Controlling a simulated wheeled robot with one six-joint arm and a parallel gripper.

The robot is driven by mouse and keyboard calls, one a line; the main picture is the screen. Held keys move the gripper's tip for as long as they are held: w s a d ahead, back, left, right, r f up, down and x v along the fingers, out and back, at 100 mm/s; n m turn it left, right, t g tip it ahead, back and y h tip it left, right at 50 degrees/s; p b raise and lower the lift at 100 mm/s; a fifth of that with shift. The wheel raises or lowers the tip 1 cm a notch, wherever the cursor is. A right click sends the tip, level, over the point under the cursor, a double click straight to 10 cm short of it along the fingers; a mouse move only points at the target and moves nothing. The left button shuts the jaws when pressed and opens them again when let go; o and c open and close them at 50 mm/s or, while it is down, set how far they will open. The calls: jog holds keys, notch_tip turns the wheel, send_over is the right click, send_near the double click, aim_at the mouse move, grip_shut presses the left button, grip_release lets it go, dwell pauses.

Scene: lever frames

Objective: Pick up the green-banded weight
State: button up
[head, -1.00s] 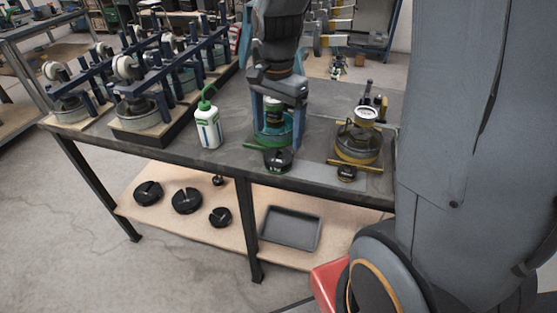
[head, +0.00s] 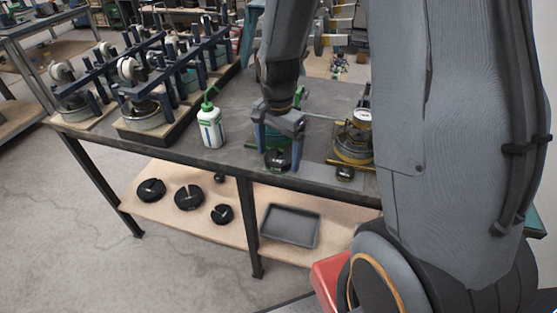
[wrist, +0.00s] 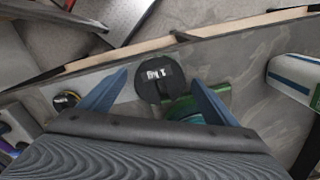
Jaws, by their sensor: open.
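A black slotted weight (head: 278,161) sits near the table's front edge, in front of the green-based device. In the wrist view this weight (wrist: 150,86) shows a pale label; a green band on it is not clear to me. My gripper (head: 277,146) is open just above and behind the weight. In the wrist view its blue fingers stand apart on either side of the weight, with nothing held. The green-based device (head: 292,104) is partly hidden by my gripper; its green edge (wrist: 222,92) also shows in the wrist view.
A yellow-based device (head: 350,153) stands right, with a smaller black weight (head: 345,173) in front. A white bottle with green cap (head: 210,128) stands left. Lever frames (head: 150,90) fill the table's left. A lower shelf holds black discs (head: 188,197) and a grey tray (head: 290,226).

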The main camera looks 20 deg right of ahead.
jog(key=c, duration=2)
jog(key=shift+r, duration=0.1)
